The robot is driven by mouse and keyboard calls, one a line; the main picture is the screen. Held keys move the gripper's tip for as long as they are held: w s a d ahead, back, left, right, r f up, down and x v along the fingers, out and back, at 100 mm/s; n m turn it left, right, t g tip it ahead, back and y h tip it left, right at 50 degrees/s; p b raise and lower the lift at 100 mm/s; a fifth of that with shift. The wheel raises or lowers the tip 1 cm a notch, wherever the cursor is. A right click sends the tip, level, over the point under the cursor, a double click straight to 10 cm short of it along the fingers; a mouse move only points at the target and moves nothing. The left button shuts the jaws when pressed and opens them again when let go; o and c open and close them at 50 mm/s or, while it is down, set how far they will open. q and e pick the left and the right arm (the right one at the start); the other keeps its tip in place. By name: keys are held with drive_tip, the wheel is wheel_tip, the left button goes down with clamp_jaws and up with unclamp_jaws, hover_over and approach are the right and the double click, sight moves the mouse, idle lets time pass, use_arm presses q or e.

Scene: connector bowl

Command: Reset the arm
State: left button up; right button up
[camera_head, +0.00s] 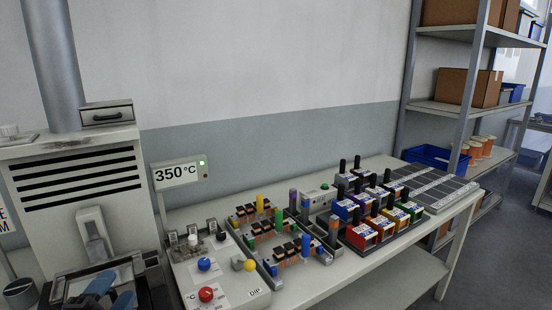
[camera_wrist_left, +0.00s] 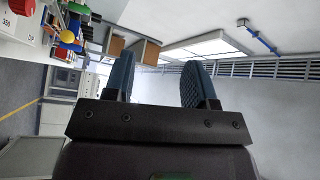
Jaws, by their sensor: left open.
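My left gripper (camera_head: 112,293) shows at the bottom left of the head view, low in front of the grey machine. Its blue fingers are apart with nothing between them. In the left wrist view the same gripper (camera_wrist_left: 158,80) has its two ridged blue pads spread wide, with only the room behind them. That view is turned on its side. My right gripper is in neither view.
The slotted grey machine (camera_head: 75,175) stands at left. A shelf rack (camera_head: 470,112) stands at right.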

use_arm(q)
drive_tip(key=s+a+f+n+g+y, duration=0.4)
drive_tip(key=s+f+n+g+y, duration=0.1)
drive_tip(key=f+n, duration=0.4)
drive_tip(key=s+d+f+n+g+h, duration=0.1)
drive_tip(key=s+d+f+n+g, duration=0.15)
drive_tip(key=s+f+g, duration=0.5)
drive_tip(key=s+d+f+n+g+h, duration=0.15)
drive_tip(key=s+f+n+g, duration=0.25)
drive_tip(key=s, duration=0.7)
drive_tip(key=w+f+t, duration=0.7)
drive_tip(key=f+t, duration=0.1)
drive_tip(key=f, duration=0.2)
drive_tip(key=shift+w+d+m, duration=0.35)
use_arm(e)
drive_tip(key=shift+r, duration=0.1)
use_arm(q)
drive_tip(key=shift+f, duration=0.1)
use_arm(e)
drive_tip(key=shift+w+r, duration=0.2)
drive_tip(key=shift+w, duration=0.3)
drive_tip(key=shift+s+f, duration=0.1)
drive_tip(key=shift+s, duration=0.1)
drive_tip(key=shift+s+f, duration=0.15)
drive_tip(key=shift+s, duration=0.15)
